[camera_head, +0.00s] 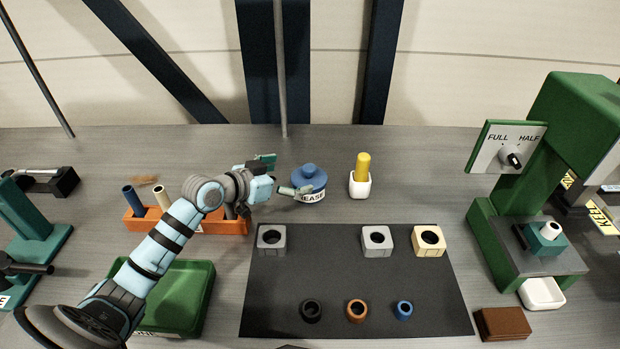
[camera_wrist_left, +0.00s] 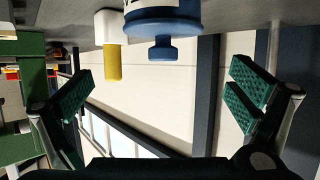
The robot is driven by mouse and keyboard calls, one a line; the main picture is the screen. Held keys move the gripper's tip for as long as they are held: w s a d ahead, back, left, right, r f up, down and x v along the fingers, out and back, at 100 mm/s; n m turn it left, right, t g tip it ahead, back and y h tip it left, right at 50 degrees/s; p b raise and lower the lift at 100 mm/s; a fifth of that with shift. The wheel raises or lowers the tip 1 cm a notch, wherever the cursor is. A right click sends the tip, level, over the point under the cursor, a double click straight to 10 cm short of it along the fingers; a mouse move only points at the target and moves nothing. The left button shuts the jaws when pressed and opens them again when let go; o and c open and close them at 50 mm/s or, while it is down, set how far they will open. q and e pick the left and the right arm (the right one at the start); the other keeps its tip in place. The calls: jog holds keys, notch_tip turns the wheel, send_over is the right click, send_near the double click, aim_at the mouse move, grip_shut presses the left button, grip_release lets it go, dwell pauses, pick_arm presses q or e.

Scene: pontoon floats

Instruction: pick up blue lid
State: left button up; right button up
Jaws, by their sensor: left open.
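The blue lid (camera_head: 309,177) has a round knob and sits on a white jar (camera_head: 311,196) whose label reads "EASE" where it shows. My left gripper (camera_head: 281,175) is open just left of the lid, one finger farther back and one finger near the lid's left edge. In the left wrist view the picture is inverted; the lid (camera_wrist_left: 162,28) and its knob are at the top centre. There the left gripper's green-padded fingers (camera_wrist_left: 160,90) are wide apart with nothing between them. My right gripper is not in view.
A white cup (camera_head: 360,186) with a yellow stick (camera_head: 363,165) stands right of the jar. An orange rack (camera_head: 220,222) lies under my left arm. A dark mat (camera_head: 340,275) holds blocks and rings in front. A green machine (camera_head: 570,130) stands at right.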

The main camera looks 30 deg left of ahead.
aim_at(304, 171)
pick_arm(q)
jog(key=x, duration=0.8)
jog(key=shift+a+f+b, duration=0.1)
jog(key=shift+a+b, duration=0.05)
jog(key=shift+b, duration=0.25)
jog(key=shift+s+a, duration=0.1)
jog(key=shift+s, duration=0.05)
jog(key=c, duration=1.8)
